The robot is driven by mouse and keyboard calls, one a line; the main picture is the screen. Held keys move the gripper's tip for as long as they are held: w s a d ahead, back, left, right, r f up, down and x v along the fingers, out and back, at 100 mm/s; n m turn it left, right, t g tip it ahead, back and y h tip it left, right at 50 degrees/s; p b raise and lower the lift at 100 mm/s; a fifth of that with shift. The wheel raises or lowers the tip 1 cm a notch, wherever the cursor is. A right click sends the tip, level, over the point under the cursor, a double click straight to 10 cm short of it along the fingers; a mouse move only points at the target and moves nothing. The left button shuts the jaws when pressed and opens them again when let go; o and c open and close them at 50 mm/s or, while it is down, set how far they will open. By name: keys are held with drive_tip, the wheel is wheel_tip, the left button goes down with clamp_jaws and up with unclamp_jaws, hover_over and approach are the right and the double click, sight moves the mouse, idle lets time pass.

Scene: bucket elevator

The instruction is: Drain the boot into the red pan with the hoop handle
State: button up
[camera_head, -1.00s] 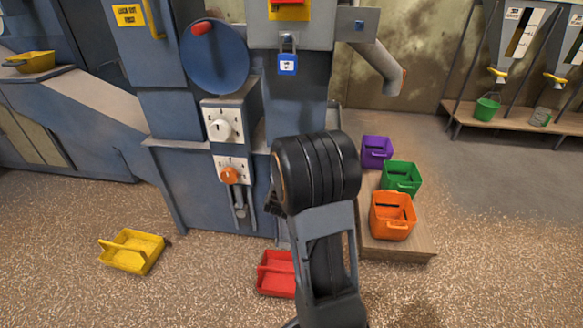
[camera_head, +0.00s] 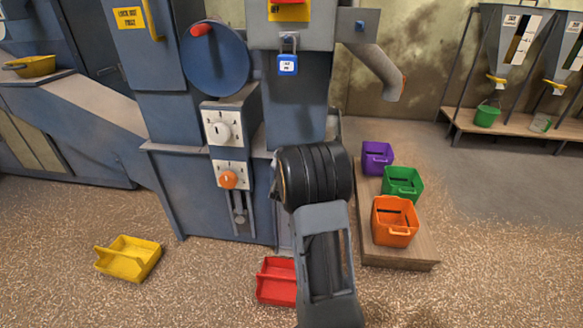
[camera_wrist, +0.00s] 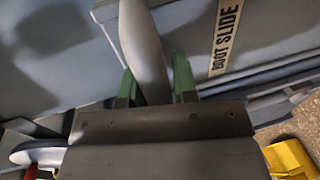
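The red pan (camera_head: 276,282) sits on the floor at the foot of the blue elevator boot (camera_head: 190,200), in the head view. My arm covers its right side, and its hoop handle is not clear. My gripper (camera_wrist: 156,88) is hidden behind my arm in the head view. In the wrist view its two green fingertips stand apart on either side of a grey bar (camera_wrist: 144,45), close to the boot casing. I cannot tell whether they press on it. A "BOOT SLIDE" label (camera_wrist: 227,35) is on the casing beside the bar.
A yellow pan (camera_head: 128,259) lies on the floor at left. Purple (camera_head: 377,158), green (camera_head: 403,184) and orange (camera_head: 395,222) bins stand on a low wooden platform (camera_head: 410,255) at right. A blue padlock (camera_head: 288,64) hangs above; a white dial (camera_head: 222,128) and orange knob (camera_head: 228,180) face forward.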

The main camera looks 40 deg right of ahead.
clamp_jaws()
wheel_tip(320, 180, up, 8)
drive_tip(key=p, duration=0.8)
drive_tip(key=shift+f, duration=0.1)
drive_tip(key=shift+o, duration=0.5)
unclamp_jaws()
drive_tip(key=shift+f, duration=0.1)
drive_tip(key=p+v, duration=0.3)
drive_tip(key=v, duration=1)
drive_tip(key=shift+s+a, duration=0.3)
